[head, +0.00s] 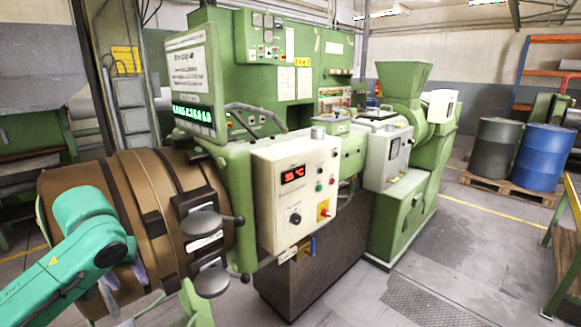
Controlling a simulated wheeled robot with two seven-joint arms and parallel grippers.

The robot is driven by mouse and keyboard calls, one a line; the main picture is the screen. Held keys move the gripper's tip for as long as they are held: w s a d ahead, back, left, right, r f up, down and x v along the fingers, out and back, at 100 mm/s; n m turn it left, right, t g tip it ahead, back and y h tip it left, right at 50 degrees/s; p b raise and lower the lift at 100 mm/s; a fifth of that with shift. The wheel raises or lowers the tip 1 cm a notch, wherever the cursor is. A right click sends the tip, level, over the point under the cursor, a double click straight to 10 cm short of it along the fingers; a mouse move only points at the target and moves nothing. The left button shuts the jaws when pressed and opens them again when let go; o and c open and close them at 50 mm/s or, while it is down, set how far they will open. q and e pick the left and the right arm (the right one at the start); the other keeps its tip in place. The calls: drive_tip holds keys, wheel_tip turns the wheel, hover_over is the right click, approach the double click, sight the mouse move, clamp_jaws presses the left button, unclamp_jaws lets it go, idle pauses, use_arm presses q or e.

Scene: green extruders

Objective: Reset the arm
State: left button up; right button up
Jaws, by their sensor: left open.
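My left arm comes in from the lower left as teal links. My left gripper (124,288) is at its end, low in the picture, partly hidden by the wrist link. Pale finger parts show apart from each other, and I see nothing held between them. The gripper appears in front of the brown extruder barrel (150,190); I cannot tell whether it touches it. My right gripper is not in view.
The green extruder (352,150) fills the middle, with a white control box (268,215) reading a red temperature display. Dark knobs (212,282) stick out near my left gripper. Grey (490,150) and blue (545,160) drums stand on a pallet at right.

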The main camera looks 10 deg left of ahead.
use_arm(q)
drive_tip(key=s+d+f+m+h, duration=0.1)
drive_tip(key=s+d+f+m, duration=0.15)
drive_tip(key=d+f, duration=0.5)
drive_tip(key=s+d+f+m+h, duration=0.1)
drive_tip(key=d+f+m+h, duration=0.2)
drive_tip(key=f, duration=0.7)
drive_tip(key=s+d+f+m+y, duration=0.1)
drive_tip(key=s+d+f, duration=0.4)
drive_tip(key=s, duration=0.4)
drive_tip(key=s+f+g+b, duration=0.15)
drive_tip(key=f+b, duration=0.25)
drive_tip(key=f, duration=1.2)
drive_tip(key=s+f+b, duration=0.2)
drive_tip(key=f+b, duration=0.1)
drive_tip(key=f, duration=1.3)
drive_tip(key=s+a+f+b, duration=0.1)
drive_tip(key=s+f+b, duration=0.1)
drive_tip(key=s+f, duration=0.6)
drive_tip(key=s+a+f+b, duration=0.2)
drive_tip(key=s+f, duration=0.6)
drive_tip(key=f, duration=0.1)
drive_tip(key=shift+s+a+f+m+g+y+b, duration=0.3)
drive_tip(key=shift+f+m+g+b, duration=0.05)
drive_tip(key=shift+f+m+g, duration=0.1)
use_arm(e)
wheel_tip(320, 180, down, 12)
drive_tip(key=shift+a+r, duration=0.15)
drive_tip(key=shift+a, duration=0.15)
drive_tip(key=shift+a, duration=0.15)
